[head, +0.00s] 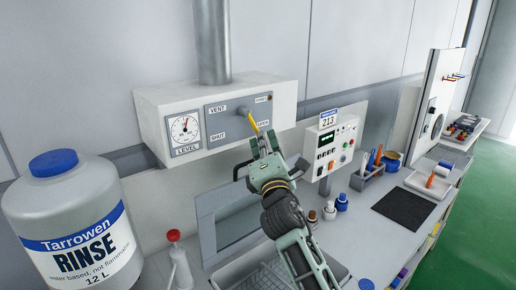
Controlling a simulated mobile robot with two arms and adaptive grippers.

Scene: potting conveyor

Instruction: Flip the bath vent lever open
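The bath vent panel (222,105) is on the front of a white box on the wall, with VENT, SHUT and OPEN labels. I cannot tell whether a finger touches the handle. My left gripper is not in view.
A round LEVEL gauge (184,130) sits left of the panel. A control box marked 213 (330,147) stands to the right. A large Rinse jug (75,225) and a red-capped bottle (179,262) are at the left. A dark mat (404,208) lies on the bench.

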